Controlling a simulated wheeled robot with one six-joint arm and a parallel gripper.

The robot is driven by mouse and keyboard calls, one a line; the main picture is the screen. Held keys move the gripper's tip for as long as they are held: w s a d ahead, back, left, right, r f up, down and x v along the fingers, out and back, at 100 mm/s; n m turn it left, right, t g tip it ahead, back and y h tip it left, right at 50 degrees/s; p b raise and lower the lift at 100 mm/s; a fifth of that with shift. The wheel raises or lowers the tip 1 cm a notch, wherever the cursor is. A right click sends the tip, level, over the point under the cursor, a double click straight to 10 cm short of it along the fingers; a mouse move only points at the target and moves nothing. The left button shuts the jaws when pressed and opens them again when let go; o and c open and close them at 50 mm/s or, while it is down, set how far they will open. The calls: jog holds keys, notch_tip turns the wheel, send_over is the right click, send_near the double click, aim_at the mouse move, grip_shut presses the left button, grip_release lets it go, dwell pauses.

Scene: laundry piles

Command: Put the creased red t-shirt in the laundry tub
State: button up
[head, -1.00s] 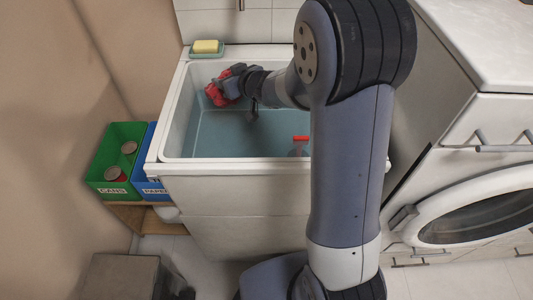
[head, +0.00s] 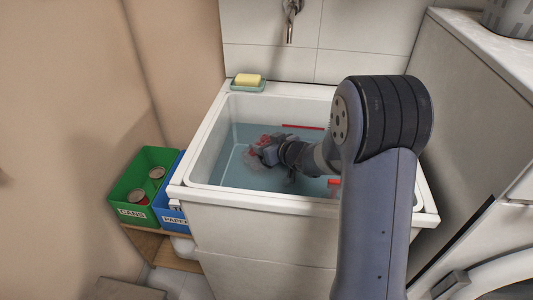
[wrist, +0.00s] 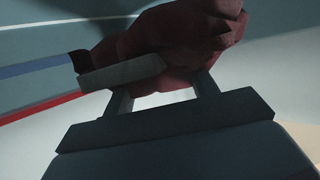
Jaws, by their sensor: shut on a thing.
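The red t-shirt (head: 253,158) is a bunched clump inside the white laundry tub (head: 207,180), low in the bluish water and seemingly partly under it. My gripper (head: 262,154) reaches down into the tub and is shut on the shirt. In the wrist view the shirt (wrist: 185,35) looks dark red and is crumpled between the fingers (wrist: 160,88). Creases cannot be told apart from the bunching. Whether the shirt touches the tub floor cannot be told.
A red-topped bottle (head: 334,184) stands in the tub near its front wall. A thin red bar (head: 303,127) shows by the back wall. Yellow soap (head: 248,79) sits on the back left rim. Green (head: 130,205) and blue (head: 170,215) bins stand left. A tap (head: 290,20) hangs above.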

jog(key=shift+f, duration=1.1)
jog(key=shift+f+b, duration=0.6)
jog(key=shift+f, duration=0.05)
jog(key=o, duration=1.1)
jog(key=shift+c, duration=0.2)
jog(key=shift+r, duration=0.1)
jog(key=shift+r+p, duration=0.3)
jog(key=shift+r, duration=0.05)
jog(key=p+v, duration=0.1)
jog(key=v, duration=0.6)
jog(key=shift+s+r, duration=0.2)
jog(key=shift+r, duration=0.05)
jog(key=shift+d, duration=0.1)
